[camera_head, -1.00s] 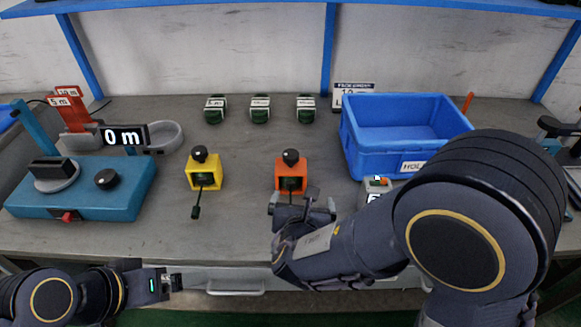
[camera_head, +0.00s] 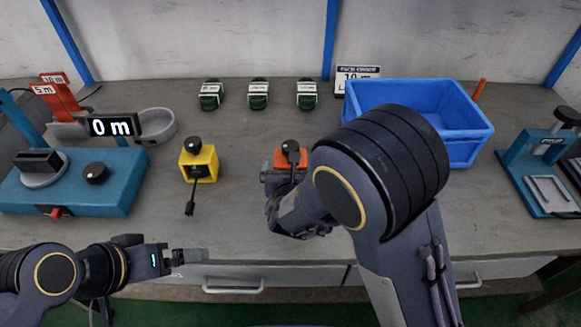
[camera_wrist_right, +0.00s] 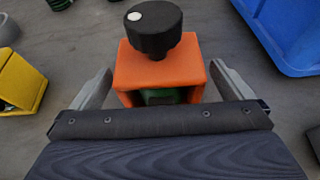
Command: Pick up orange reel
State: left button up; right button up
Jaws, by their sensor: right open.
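The orange reel (camera_head: 281,159) stands upright on the grey table, with a black knob on top; my right arm partly covers it in the head view. In the right wrist view the orange reel (camera_wrist_right: 158,68) sits between the two open fingers of my right gripper (camera_wrist_right: 160,88). A gap shows between each finger and the reel's sides. Green shows inside the reel's opening. My left gripper (camera_head: 187,257) is low at the left near the table's front edge, away from the reel; its finger gap is too small to make out.
A yellow reel (camera_head: 199,163) with a hanging cable end stands left of the orange one. A blue bin (camera_head: 470,140) is at the right. Several green coils (camera_head: 258,94) line the back. A teal machine (camera_head: 100,190) is at the left, a teal press (camera_head: 530,175) at the right.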

jog(key=shift+c, duration=0.4)
jog(key=c, duration=1.1)
jog(key=shift+r, duration=0.1)
jog(key=shift+r, duration=0.25)
notch_tip(320, 180, up, 2)
jog(key=shift+r+p, duration=0.1)
jog(key=shift+p, duration=0.25)
jog(key=r+p+v, duration=0.1)
jog(key=r+v, duration=0.1)
jog(key=v, duration=0.6)
jog(key=w+r+p+v, duration=0.1)
jog(key=v, duration=0.7)
jog(key=shift+r+p, duration=0.3)
jog(key=shift+r, duration=0.25)
jog(key=shift+s, duration=0.1)
